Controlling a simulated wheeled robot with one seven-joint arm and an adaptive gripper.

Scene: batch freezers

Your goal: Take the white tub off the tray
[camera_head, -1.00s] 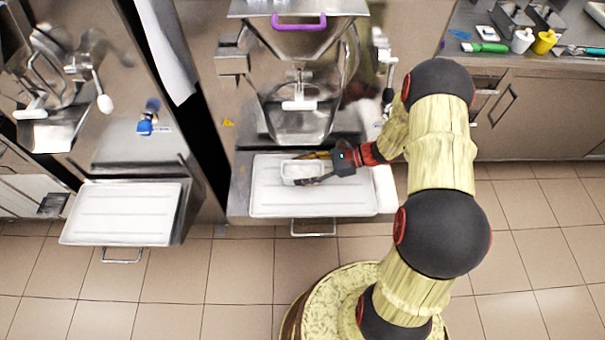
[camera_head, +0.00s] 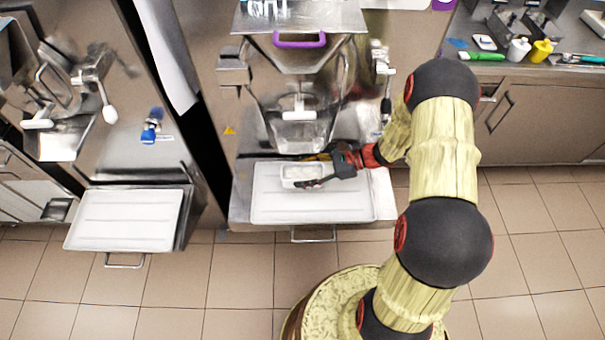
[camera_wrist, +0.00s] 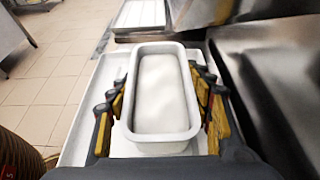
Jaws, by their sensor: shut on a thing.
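The white tub (camera_head: 300,172) is a small rectangular container over the white tray (camera_head: 335,205) below the middle machine. In the wrist view the tub (camera_wrist: 161,95) lies lengthwise between my fingers, with pale, smooth contents inside. My gripper (camera_head: 314,172) is shut on it, with yellow-padded fingers against both long sides in the wrist view (camera_wrist: 162,105). The tray (camera_wrist: 80,125) shows around and under the tub there. I cannot tell whether the tub still touches the tray.
The machine's steel front and spout (camera_head: 300,125) stand close behind the tub. A second white tray (camera_head: 125,220) sits at the left machine. A counter (camera_head: 475,75) at the upper right holds white and yellow containers. The tiled floor in front is clear.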

